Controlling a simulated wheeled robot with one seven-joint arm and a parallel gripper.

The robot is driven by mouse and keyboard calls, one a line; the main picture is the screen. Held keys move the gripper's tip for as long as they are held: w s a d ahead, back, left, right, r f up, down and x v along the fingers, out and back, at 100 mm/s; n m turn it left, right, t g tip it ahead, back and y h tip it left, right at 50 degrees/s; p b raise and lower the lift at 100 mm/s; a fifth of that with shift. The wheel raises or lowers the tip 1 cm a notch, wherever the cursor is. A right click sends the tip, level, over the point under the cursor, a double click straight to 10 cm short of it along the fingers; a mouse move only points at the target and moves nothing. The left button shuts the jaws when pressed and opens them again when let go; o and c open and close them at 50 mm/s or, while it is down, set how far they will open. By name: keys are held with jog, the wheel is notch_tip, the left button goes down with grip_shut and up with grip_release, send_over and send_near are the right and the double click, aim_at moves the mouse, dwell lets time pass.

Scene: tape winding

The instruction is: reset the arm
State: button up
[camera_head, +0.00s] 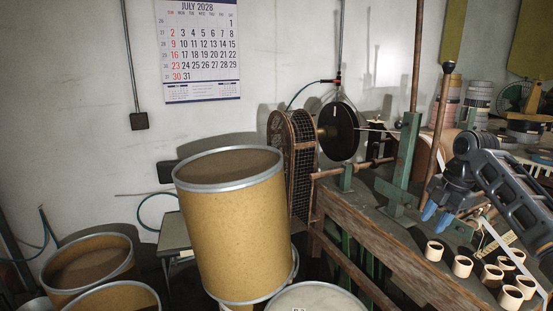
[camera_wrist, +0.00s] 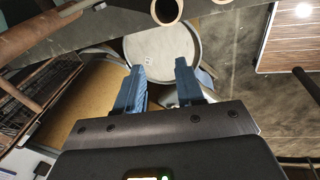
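My gripper (camera_head: 436,214) is at the right in the head view, above the left part of the workbench (camera_head: 375,232). Its two blue fingers point down and to the left. In the wrist view my gripper (camera_wrist: 158,72) shows both fingers apart, with nothing between them. Several short cream-coloured tubes (camera_head: 462,266) stand on the bench below and to the right of the fingers. My gripper is apart from them. One tube's end (camera_wrist: 166,10) shows at the top of the wrist view.
A tall tan drum (camera_head: 232,230) with a metal rim stands left of the bench. Open drums (camera_head: 92,262) stand at the lower left. A green post (camera_head: 407,160) rises from the bench beside my gripper. A black reel (camera_head: 338,131) is behind it.

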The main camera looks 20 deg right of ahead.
jog(key=w+a+f+m+t+y, duration=0.15)
jog(key=w+a+f, duration=0.25)
jog(key=a+f, duration=0.6)
jog(key=s+a+f+m+t, duration=0.2)
jog(key=s+a+f+m, duration=0.1)
jog(key=a, duration=0.6)
jog(key=s+a+f+m+t, duration=0.2)
jog(key=s+a+f, duration=0.1)
jog(key=a, duration=0.6)
jog(key=s+a+f+m+t, duration=0.2)
jog(key=s+a+f+m, duration=0.15)
jog(key=a, duration=0.55)
jog(key=s+a+r+m+t+h, duration=0.1)
jog(key=s+a+m, duration=0.2)
jog(key=s, duration=0.7)
jog(key=s+a+m+t+h, duration=0.1)
jog(key=s+a+m+t, duration=0.15)
jog(key=s, duration=0.85)
jog(key=s+d+r+m, duration=0.1)
jog(key=s+d+r, duration=0.1)
jog(key=s+r, duration=0.6)
jog(key=s+d+r+m+t, duration=0.1)
jog(key=s+d+r, duration=0.1)
jog(key=s+r, duration=0.6)
jog(key=shift+s+d+t, duration=0.3)
jog(key=shift+s+d, duration=0.1)
jog(key=shift+s, duration=0.25)
